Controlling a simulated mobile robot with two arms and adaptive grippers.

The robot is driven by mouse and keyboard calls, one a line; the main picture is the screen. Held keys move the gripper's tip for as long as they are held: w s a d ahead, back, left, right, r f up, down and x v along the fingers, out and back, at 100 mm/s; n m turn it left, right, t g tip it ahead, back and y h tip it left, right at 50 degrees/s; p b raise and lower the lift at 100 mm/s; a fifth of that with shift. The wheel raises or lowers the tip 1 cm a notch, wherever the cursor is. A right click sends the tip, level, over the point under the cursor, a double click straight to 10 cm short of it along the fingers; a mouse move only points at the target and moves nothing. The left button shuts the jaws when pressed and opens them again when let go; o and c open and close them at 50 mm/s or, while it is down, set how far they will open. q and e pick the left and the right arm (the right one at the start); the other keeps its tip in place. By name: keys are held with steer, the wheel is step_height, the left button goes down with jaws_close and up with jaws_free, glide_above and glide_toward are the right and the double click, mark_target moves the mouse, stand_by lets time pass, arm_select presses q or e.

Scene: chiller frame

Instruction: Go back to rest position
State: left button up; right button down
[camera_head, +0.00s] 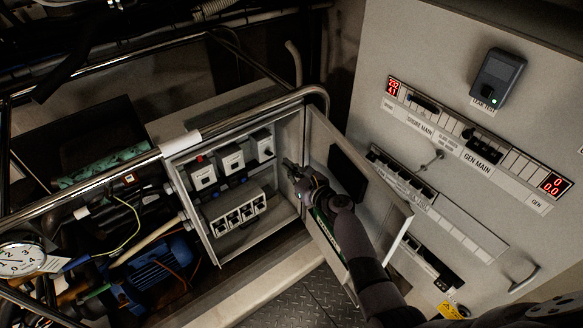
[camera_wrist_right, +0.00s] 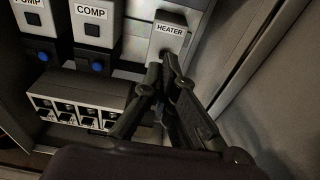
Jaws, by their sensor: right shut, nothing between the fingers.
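My right gripper (camera_head: 291,169) is in the open electrical box (camera_head: 207,249), by the hinge side of its open door (camera_head: 390,208). In the right wrist view my right gripper (camera_wrist_right: 162,72) is shut and empty, with its fingertips just below the HEATER unit (camera_wrist_right: 168,33). I cannot tell whether the tips touch it. The COMP unit (camera_wrist_right: 95,22) and PUMP unit (camera_wrist_right: 33,17) are to its left, each above a blue knob. A row of small breakers (camera_wrist_right: 75,112) is below. My left gripper is not in view.
A metal rail (camera_head: 75,190) runs across above the box. A blue motor (camera_head: 158,272), hoses and a round gauge (camera_head: 20,258) are at the lower left. A tall grey panel (camera_head: 450,70) with red displays stands at the right. Chequered floor plate (camera_head: 300,303) shows below.

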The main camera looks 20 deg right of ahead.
steer(key=s+f+n+g+h+b, duration=0.1)
steer(key=s+f+n+g, duration=0.3)
steer(key=s+f, duration=0.55)
steer(key=s+f+n+g+h+b, duration=0.1)
steer(key=s+f+n, duration=0.55)
steer(key=f, duration=0.65)
steer(key=s+f+n+g+h+b, duration=0.1)
steer(key=s+f+n+g, duration=0.2)
steer(key=s+f+n, duration=0.65)
arm_select(q)
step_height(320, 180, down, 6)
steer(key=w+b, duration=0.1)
steer(key=b, duration=0.2)
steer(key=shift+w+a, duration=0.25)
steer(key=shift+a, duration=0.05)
arm_select(e)
steer(key=s+d+f+n+g+h, duration=0.1)
steer(key=s+f+n, duration=0.4)
steer(key=s, duration=0.6)
steer(key=s+d+f+n+g, duration=0.3)
steer(key=s+f, duration=0.3)
steer(key=s, duration=0.5)
steer(key=s+d+f+n+g+h, duration=0.1)
steer(key=s+d+f+n+g, duration=0.1)
steer(key=s+f+n, duration=0.4)
steer(key=s, duration=0.5)
steer(key=shift+n+h, duration=0.3)
